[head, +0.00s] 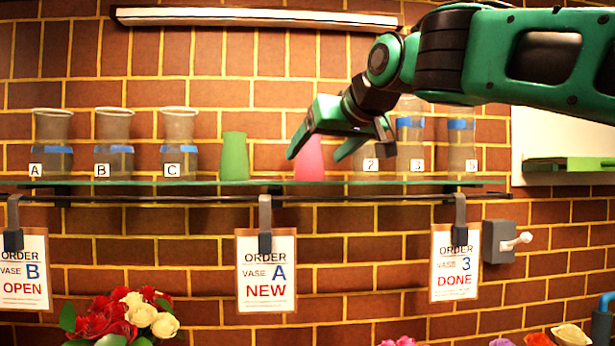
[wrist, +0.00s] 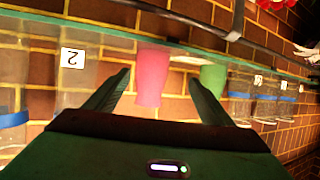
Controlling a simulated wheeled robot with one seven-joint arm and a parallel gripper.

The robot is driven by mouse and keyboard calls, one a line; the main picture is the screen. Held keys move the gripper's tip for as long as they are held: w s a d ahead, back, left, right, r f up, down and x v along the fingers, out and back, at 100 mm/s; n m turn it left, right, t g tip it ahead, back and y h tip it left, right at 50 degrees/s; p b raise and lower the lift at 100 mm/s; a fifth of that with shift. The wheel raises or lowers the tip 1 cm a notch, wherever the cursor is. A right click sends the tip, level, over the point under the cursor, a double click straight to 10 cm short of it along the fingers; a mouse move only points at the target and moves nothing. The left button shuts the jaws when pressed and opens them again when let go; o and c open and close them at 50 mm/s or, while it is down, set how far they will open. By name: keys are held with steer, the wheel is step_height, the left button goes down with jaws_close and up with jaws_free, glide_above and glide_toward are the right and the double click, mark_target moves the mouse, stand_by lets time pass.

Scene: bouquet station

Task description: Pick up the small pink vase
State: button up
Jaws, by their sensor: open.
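The small pink vase (head: 309,160) stands on the glass shelf in the head view, right of a small green vase (head: 234,157). My gripper (head: 318,150) is open in front of or around the pink vase's height, and its left finger overlaps the vase in this view. In the wrist view the pink vase (wrist: 152,77) appears upside down beyond the open fingers (wrist: 158,98), roughly between their tips, with the green vase (wrist: 213,79) to its right. I cannot tell whether a finger touches the vase.
Glass vases A (head: 52,145), B (head: 114,145) and C (head: 179,145) stand left on the shelf (head: 215,184). Numbered glass vases, including 3 (head: 410,146), stand right, close to my gripper. Order cards (head: 266,272) hang below. Flowers (head: 120,318) are at the bottom.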

mark_target(316, 162)
steer(key=w, duration=0.1)
steer(key=w+f, duration=0.1)
steer(key=w, duration=0.1)
steer(key=w+f, duration=0.1)
steer(key=shift+w+d, duration=0.1)
steer(key=shift+w, duration=0.25)
steer(key=x, duration=0.5)
steer(key=shift+r, duration=0.2)
steer(key=c, duration=1.5)
steer(key=shift+c, duration=0.4)
steer(key=shift+r, duration=0.1)
